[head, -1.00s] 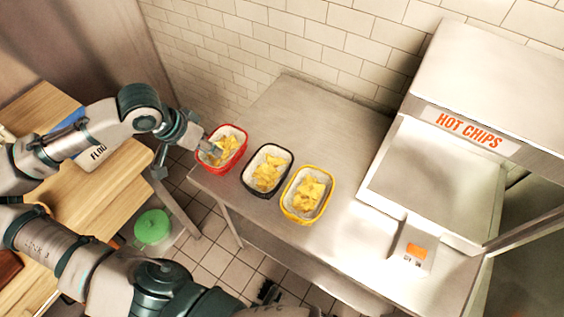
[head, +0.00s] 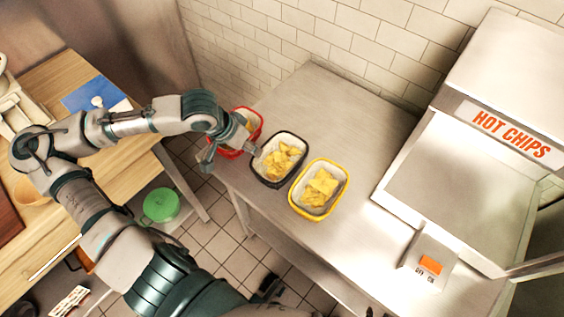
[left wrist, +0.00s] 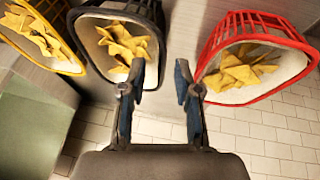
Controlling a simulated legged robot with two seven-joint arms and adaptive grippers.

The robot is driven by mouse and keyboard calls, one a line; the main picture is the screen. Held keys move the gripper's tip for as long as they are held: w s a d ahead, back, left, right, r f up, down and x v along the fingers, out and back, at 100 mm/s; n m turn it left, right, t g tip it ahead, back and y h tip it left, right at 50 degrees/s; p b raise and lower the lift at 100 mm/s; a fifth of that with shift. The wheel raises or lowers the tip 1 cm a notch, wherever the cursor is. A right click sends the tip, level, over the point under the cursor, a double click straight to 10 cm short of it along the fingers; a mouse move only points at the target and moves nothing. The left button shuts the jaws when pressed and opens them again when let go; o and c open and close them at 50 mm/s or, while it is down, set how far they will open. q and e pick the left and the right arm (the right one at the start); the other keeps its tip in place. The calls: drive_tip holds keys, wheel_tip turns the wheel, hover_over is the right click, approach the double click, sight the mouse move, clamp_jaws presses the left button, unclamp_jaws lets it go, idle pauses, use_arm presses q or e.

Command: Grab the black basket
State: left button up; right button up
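The black basket (head: 279,159) stands on the steel counter between a red basket and a yellow one, lined in white and holding yellow chips. My left gripper (head: 228,152) is beside it, at the near side of the red basket (head: 257,136), partly covering that one. In the left wrist view the fingers (left wrist: 158,75) are apart with nothing between them. The left finger overlaps the rim of the black basket (left wrist: 153,14); I cannot tell if it touches. The red basket (left wrist: 290,90) lies right of the right finger. My right gripper is not in view.
The yellow basket (head: 319,189) stands right of the black one on the counter (head: 350,105). A hot chips warmer (head: 460,160) stands further right. A wooden table (head: 50,85) is at left, with a green round item (head: 161,205) low beside it. The counter's back is clear.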

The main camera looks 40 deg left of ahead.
sight(280, 161)
use_arm(q)
drive_tip(key=b+x, duration=0.1)
drive_tip(key=x, duration=0.1)
drive_tip(key=shift+w+f+b, duration=0.3)
drive_tip(key=shift+w+b, duration=0.1)
drive_tip(key=shift+w+a+f+b, duration=0.25)
drive_tip(key=shift+f+b, duration=0.1)
drive_tip(key=shift+f, duration=0.15)
drive_tip(key=shift+w+a+f+b, duration=0.15)
drive_tip(key=shift+w+f+b, duration=0.15)
drive_tip(key=shift+f, duration=0.25)
drive_tip(key=shift+d+f, duration=0.1)
drive_tip(key=shift+f, duration=0.05)
drive_tip(key=shift+d, duration=0.15)
drive_tip(key=shift+d+r, duration=0.25)
drive_tip(key=shift+d, duration=0.25)
clamp_jaws()
drive_tip(key=shift+a+f, duration=0.1)
drive_tip(key=shift+a, duration=0.35)
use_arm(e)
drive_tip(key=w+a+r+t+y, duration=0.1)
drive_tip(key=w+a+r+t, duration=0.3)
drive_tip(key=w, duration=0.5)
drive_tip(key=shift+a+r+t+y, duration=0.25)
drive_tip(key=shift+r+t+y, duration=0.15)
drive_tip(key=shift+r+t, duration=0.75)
